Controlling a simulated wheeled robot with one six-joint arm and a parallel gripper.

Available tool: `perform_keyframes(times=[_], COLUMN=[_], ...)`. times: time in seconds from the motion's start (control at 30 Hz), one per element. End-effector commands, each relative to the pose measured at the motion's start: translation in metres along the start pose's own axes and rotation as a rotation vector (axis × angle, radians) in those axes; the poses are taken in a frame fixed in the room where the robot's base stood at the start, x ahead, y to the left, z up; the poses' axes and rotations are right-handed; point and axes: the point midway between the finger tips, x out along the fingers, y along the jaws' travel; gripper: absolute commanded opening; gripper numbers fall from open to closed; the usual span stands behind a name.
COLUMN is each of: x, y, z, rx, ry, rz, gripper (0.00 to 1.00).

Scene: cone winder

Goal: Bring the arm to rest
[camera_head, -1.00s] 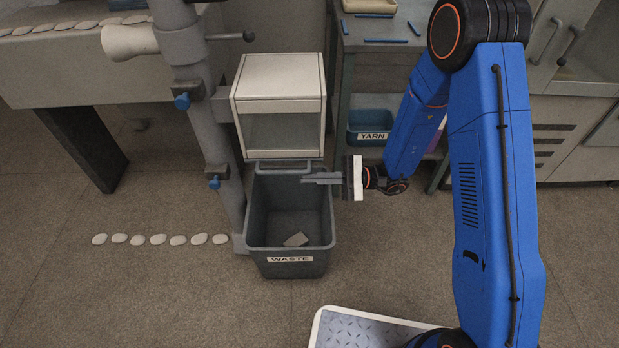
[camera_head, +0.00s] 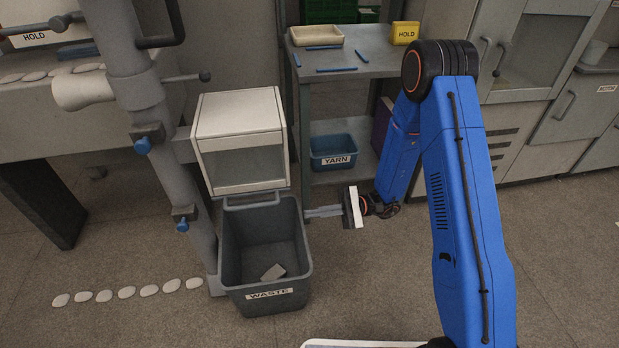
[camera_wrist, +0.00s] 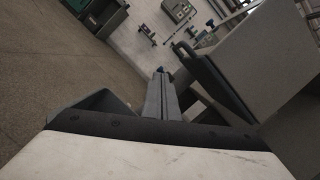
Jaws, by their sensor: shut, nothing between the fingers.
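My blue arm (camera_head: 462,200) is bent at its elbow on the right of the head view. My gripper (camera_head: 308,213) points left, at the right rim of the grey waste bin (camera_head: 268,305) in the picture. Its fingers are shut and empty; they also show together in the wrist view (camera_wrist: 160,97). I cannot tell how high the fingers are above the bin's rim. A small grey piece (camera_head: 273,272) lies in the bottom of the bin.
A bench (camera_head: 375,60) with blue rods and a yellow HOLD box (camera_head: 405,33) is behind. A blue YARN bin (camera_head: 333,158) sits below. Floor right of my arm is clear.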

Motion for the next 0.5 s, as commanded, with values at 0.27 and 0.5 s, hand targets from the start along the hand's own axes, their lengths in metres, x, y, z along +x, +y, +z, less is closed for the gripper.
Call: perform_keyframes(times=[0.27,0.5], x=[0.001,0.004], y=[-0.002,-0.006], z=[0.009,0.056], rx=[-0.009,-0.047], ry=[0.002,0.021], rz=[0.025,0.172], gripper=[0.00,0.00])
